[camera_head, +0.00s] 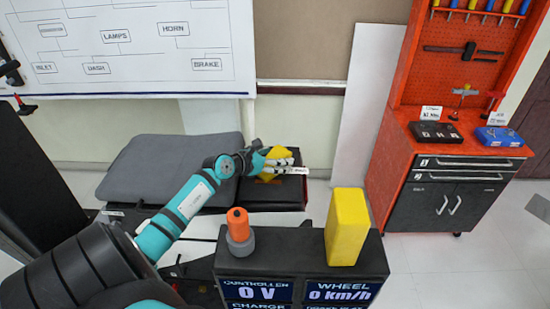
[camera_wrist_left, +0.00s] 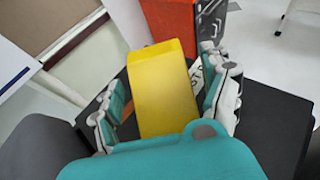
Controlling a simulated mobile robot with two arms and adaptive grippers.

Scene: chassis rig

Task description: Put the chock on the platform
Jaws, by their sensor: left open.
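A yellow chock (camera_head: 274,155) is at my left gripper (camera_head: 285,163), over the black platform (camera_head: 280,195) beside the grey cushion. The gripper's fingers partly hide it in the head view. In the left wrist view the chock (camera_wrist_left: 162,88) lies between the two spread fingers of my left gripper (camera_wrist_left: 165,103), with the dark platform surface below and around it. The gripper is open, with a gap showing beside the left finger; the right finger is close to the chock. Whether the chock's underside touches the platform is hidden. My right gripper is not in view.
A dark console (camera_head: 270,260) with displays stands in front, bearing another yellow block (camera_head: 347,227) and an orange-topped grey knob (camera_head: 239,225). A grey cushion (camera_head: 170,170) lies left of the platform. A red tool cabinet (camera_head: 398,165) stands at right. Floor between them is clear.

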